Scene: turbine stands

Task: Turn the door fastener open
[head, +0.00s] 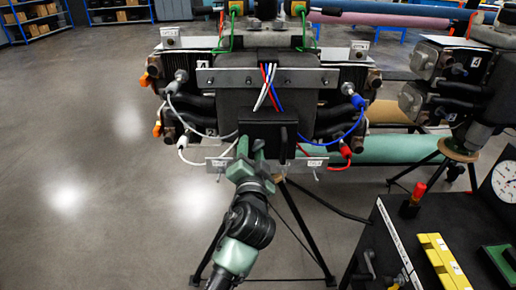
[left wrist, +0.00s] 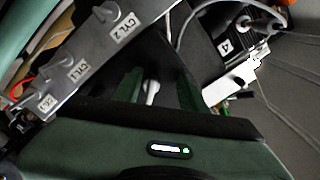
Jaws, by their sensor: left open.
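The turbine stand (head: 250,90) carries a dark housing with a small black door (head: 284,140) low on its front. My left gripper (head: 251,152) has green fingers and is at the lower left of this door. In the left wrist view my left gripper (left wrist: 155,84) is open, with one green finger on each side of a small pale lever (left wrist: 151,92), which looks like the door fastener. I cannot tell whether the fingers touch it. In the head view the gripper hides the fastener. My right gripper is not in view.
Red, white and blue cables (head: 268,84) hang over the housing. A black panel with a gauge (head: 505,182) and a yellow block (head: 442,262) stands at lower right. The floor at left is clear.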

